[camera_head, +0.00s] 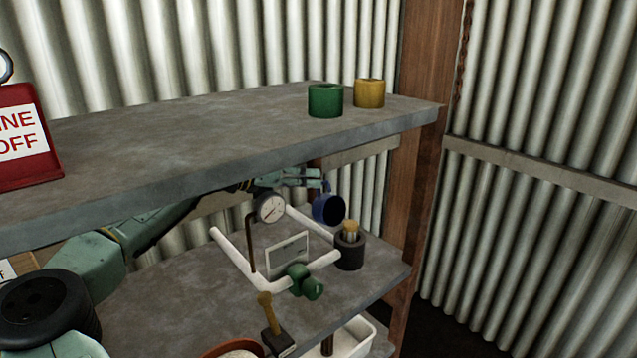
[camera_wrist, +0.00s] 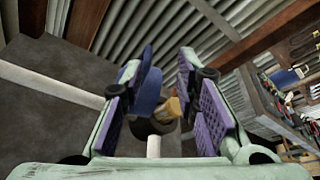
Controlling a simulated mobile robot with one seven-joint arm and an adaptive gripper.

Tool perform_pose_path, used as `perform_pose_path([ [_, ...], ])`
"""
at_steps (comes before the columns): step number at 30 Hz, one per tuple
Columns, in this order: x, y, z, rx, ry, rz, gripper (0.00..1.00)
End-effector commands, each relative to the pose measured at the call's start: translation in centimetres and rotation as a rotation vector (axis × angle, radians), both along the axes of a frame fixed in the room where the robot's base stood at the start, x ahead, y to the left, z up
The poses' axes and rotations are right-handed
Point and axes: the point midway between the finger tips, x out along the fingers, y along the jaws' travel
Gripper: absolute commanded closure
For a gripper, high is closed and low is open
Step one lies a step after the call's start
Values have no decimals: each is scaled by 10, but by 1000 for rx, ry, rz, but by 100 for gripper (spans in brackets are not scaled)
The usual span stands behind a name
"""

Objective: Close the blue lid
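The blue lid (camera_head: 322,208) is round and hollow. It stands on edge, tilted up, above and left of a dark round holder (camera_head: 349,252) with a brass-coloured piece (camera_head: 352,228) in its top. My gripper (camera_head: 318,182) is just above the lid, under the upper shelf. In the wrist view my gripper (camera_wrist: 168,75) has its two purple-padded fingers wide apart. The blue lid (camera_wrist: 150,92) shows beyond and between them, close to the left finger; I cannot tell if they touch. The dark holder (camera_wrist: 150,128) is partly hidden below it.
White pipes (camera_head: 240,262), a gauge (camera_head: 271,208), a meter box (camera_head: 288,252) and a green valve (camera_head: 305,282) crowd the lower shelf left of the holder. The upper shelf (camera_head: 220,135) hangs over my arm and carries green (camera_head: 325,101) and yellow (camera_head: 369,94) cylinders.

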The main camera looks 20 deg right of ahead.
Motion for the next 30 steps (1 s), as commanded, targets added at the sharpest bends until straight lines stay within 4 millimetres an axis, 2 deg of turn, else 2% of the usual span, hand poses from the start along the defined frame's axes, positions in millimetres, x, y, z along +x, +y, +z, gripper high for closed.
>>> perform_pose_path([
  [1, -1, 13, 3, 0, 0, 1, 72],
  [6, -7, 44, 14, 0, 1, 2, 72],
  [13, -10, 68, 21, 1, 0, -1, 72],
  [25, -11, 68, 22, -3, 3, -2, 72],
  [28, -14, 58, 27, -33, 20, -4, 72],
  [30, -17, 43, 34, -75, 44, -5, 72],
])
